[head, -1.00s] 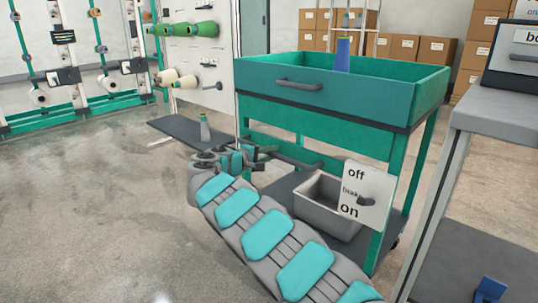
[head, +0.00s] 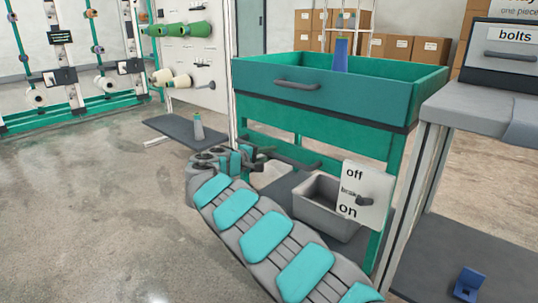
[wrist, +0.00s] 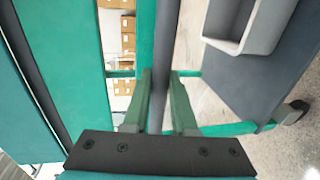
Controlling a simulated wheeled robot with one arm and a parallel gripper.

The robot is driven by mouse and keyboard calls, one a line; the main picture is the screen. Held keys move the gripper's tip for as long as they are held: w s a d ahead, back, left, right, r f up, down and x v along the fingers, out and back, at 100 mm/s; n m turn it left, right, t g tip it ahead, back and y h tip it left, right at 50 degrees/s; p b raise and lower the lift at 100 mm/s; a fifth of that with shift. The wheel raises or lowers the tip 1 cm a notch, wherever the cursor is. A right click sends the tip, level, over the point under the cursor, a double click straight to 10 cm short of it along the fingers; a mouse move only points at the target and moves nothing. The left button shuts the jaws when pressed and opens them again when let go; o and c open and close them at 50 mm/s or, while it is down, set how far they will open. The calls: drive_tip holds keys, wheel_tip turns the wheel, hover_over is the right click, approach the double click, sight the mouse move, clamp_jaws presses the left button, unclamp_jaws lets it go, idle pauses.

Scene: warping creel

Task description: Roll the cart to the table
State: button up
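The cart (head: 320,131) is a green frame with a teal top tray, a lower shelf and a dark push bar (head: 290,160) at its near left side. My gripper (head: 258,158) is at the push bar. In the wrist view my gripper's fingers (wrist: 163,105) sit on both sides of the dark bar, apparently closed on it. A brake plate (head: 365,196) marked off and on hangs on the cart; its lever's setting is unclear. The grey table (head: 470,110) stands at the right, its front leg overlapping the cart's right side.
A blue piece (head: 341,56) stands in the cart's tray and a grey bin (head: 328,207) on its shelf. A low dark platform (head: 180,130) is at left. The left floor is clear.

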drive_tip(key=o, duration=0.4)
drive_tip(key=shift+d, duration=0.2)
drive_tip(key=shift+o, duration=0.2)
drive_tip(key=v, duration=0.8)
drive_tip(key=shift+p, duration=0.4)
